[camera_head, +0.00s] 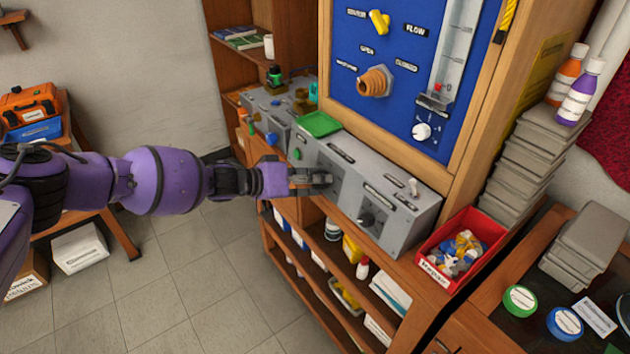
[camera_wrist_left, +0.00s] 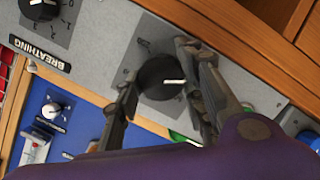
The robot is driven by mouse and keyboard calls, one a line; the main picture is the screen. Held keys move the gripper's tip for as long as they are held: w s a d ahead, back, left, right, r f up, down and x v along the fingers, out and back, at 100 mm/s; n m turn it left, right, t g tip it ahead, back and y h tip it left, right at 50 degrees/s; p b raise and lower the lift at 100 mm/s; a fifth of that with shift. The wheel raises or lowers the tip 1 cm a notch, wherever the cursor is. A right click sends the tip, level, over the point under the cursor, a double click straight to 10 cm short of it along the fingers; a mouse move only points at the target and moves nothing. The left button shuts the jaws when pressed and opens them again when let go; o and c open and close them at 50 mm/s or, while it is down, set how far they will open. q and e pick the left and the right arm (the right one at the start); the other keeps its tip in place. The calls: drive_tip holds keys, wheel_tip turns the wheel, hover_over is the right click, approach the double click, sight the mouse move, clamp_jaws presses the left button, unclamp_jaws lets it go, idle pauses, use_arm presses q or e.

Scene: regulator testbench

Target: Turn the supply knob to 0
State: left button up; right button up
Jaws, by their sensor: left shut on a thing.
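My left gripper (camera_head: 312,180) reaches in from the left to the front of a grey sloped control box (camera_head: 407,222). In the left wrist view my left gripper (camera_wrist_left: 160,85) has one finger on each side of a round black knob (camera_wrist_left: 156,80) and is shut on it. The knob's white pointer line points right in that view. A grey dial plate (camera_wrist_left: 132,60) with faint marks lies behind it; the number under the pointer is not readable. In the head view the gripper hides this knob. My right gripper is not in view.
A second black knob (camera_head: 367,219) with a BREATHING label (camera_wrist_left: 40,53) is on the same box. A green tray (camera_head: 320,124) lies on top. A blue panel (camera_head: 400,75) rises behind, and a red bin (camera_head: 455,245) stands to the right.

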use_arm(q)
drive_tip(key=shift+s+d, duration=0.15)
idle(0.3)
drive_tip(key=o, duration=1.1)
drive_tip(key=shift+c, duration=0.2)
drive_tip(key=shift+r, duration=0.1)
drive_tip(key=v, duration=1.2)
